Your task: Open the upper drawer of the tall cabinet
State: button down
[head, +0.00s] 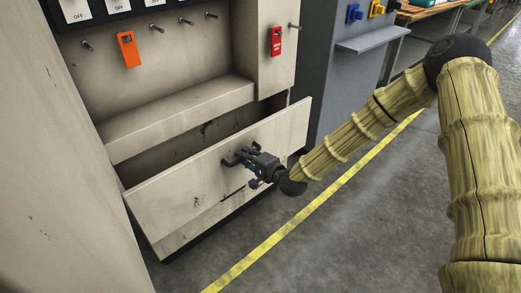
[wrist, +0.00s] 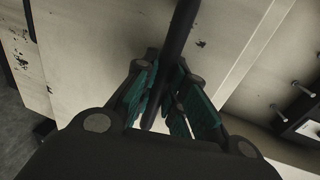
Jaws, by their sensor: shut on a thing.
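The tall beige cabinet (head: 175,47) fills the left and middle of the head view. Its upper drawer (head: 180,195) stands pulled out, with a dark gap showing behind its front panel. My gripper (head: 247,160) is shut on the drawer's dark bar handle (head: 230,161), near the middle of the front. In the wrist view, the dark handle (wrist: 181,35) runs between the teal finger pads of my gripper (wrist: 165,95). The part of the handle deep between the fingers is partly hidden.
A grey cabinet with a small shelf (head: 374,39) stands to the right. Clear floor with a yellow line (head: 270,241) lies in front.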

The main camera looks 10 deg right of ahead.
jog(key=shift+s+d, duration=0.2)
jog(key=shift+d, duration=0.05)
jog(key=c, duration=1.5)
grip_release()
jog(key=shift+o, duration=0.2)
jog(key=shift+s, duration=0.1)
jog(key=v, duration=1.1)
jog(key=shift+s+d, duration=0.2)
jog(key=shift+s, duration=0.1)
jog(key=shift+r, duration=0.1)
